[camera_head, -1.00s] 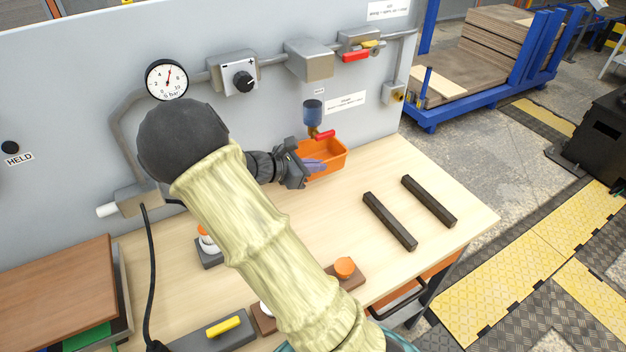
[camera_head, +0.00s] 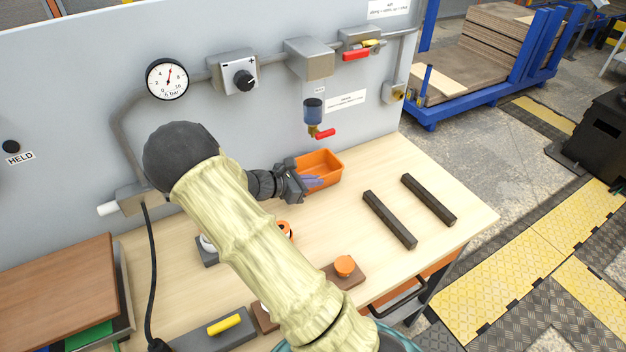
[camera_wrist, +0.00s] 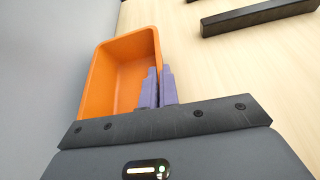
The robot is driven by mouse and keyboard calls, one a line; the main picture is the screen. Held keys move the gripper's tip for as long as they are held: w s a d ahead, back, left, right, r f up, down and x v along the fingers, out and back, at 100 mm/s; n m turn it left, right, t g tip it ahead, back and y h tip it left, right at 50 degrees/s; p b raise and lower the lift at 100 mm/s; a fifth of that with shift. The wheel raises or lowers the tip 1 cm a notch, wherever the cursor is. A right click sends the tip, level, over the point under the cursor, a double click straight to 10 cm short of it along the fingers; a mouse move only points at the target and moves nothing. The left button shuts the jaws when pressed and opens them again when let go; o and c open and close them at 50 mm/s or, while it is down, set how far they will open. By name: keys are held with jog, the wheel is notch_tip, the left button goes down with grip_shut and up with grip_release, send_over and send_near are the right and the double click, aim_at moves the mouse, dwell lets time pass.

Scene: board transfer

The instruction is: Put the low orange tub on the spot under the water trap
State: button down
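The low orange tub (camera_head: 326,162) is below the water trap (camera_head: 313,112), near the grey panel, and looks upright and empty. I cannot tell whether its base touches the bench. My gripper (camera_head: 314,181) is at its near side, with the purple fingers close together. In the wrist view my gripper (camera_wrist: 160,88) pinches the tub's right wall, one finger inside and one outside; the tub (camera_wrist: 112,75) lies ahead and to the left. The trap has a blue bowl and a red lever. The spot itself is not visible.
Two dark bars (camera_head: 389,219) lie on the bench (camera_head: 350,215) right of the tub. An orange knob on a brown block (camera_head: 345,268) is nearer. The grey panel (camera_head: 225,125) stands close behind the tub. The bench between tub and bars is clear.

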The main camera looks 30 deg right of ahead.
jog(key=shift+f, duration=0.15)
jog(key=c, duration=1.7)
grip_release()
jog(key=shift+r, duration=0.3)
jog(key=v, duration=1.2)
